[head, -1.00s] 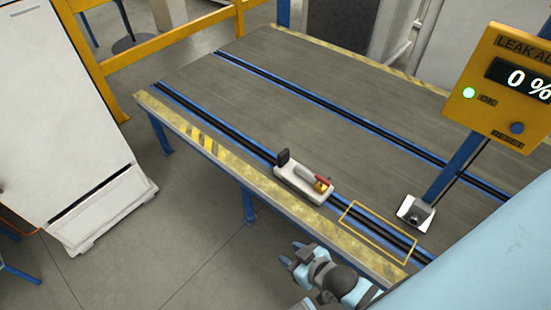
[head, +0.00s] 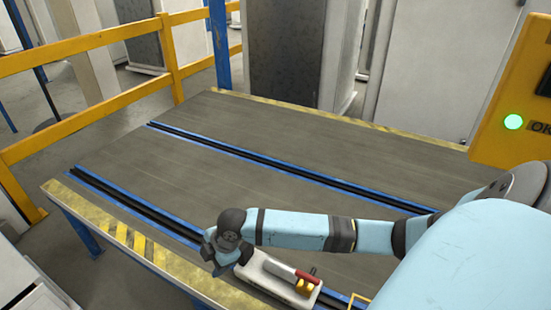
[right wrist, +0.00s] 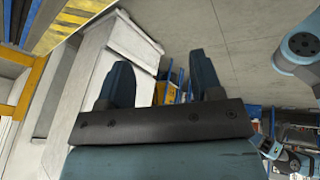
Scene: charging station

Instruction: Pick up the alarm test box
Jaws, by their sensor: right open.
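The alarm test box, a pale box with a red handle (head: 305,275) and a yellow part, sits near the front edge of the table in the head view. My right arm reaches in from the right, across and above the box. My right gripper (head: 213,256) is at the left end of the box, pointing down past it toward the front edge; I cannot tell whether it touches. The right wrist view shows its two fingers (right wrist: 163,82) apart with nothing between them. The box does not show there. My left gripper is not in view.
The table (head: 250,185) has blue-edged rails and yellow hazard-striped edges; its left and middle are clear. A yellow alarm panel (head: 500,140) with a green light stands at the right. A yellow railing (head: 110,95) runs behind on the left.

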